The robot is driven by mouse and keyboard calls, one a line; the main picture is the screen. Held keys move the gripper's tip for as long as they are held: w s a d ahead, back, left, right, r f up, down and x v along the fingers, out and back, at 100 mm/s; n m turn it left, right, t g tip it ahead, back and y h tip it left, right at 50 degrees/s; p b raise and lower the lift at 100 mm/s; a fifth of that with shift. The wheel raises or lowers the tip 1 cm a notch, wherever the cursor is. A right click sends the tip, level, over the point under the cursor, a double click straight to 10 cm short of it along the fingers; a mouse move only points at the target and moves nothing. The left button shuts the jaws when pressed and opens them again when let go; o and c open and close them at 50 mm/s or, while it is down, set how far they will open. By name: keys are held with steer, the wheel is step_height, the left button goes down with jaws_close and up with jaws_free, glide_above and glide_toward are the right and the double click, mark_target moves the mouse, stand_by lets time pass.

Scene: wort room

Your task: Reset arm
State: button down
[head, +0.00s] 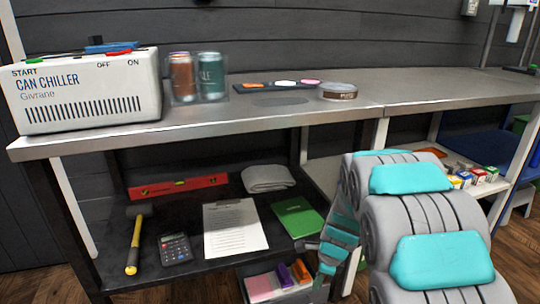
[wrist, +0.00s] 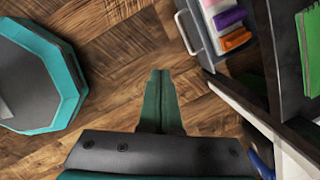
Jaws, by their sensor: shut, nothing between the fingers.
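My arm, grey with teal pads, is folded at the lower right of the head view. My gripper (wrist: 160,78) points down toward the wooden floor (wrist: 110,75) in the wrist view. Its two dark green fingers are together with nothing between them. The gripper touches nothing that I can see.
A metal worktop (head: 290,112) holds a can chiller (head: 85,92) and two cans (head: 196,77). The shelf below holds a clipboard (head: 235,228), calculator (head: 175,249), mallet (head: 134,245) and green notebook (head: 298,217). A grey drawer (wrist: 193,30) and shelf edge lie right of my gripper.

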steer(key=s+r+n+g, duration=0.1)
steer(key=s+r+n, duration=0.4)
steer(key=s, duration=0.6)
steer(key=s+d+r+n+g+h, duration=0.1)
steer(key=s+r+n, duration=0.5)
steer(key=s+n, duration=0.3)
steer(key=s+r+n+g, duration=0.1)
steer(key=s+r+n, duration=0.4)
steer(key=s, duration=0.9)
steer(key=shift+d+r+n+h, duration=0.15)
steer(key=shift+d+n+h, duration=0.2)
steer(key=shift+n, duration=0.65)
steer(key=shift+s+a, duration=0.1)
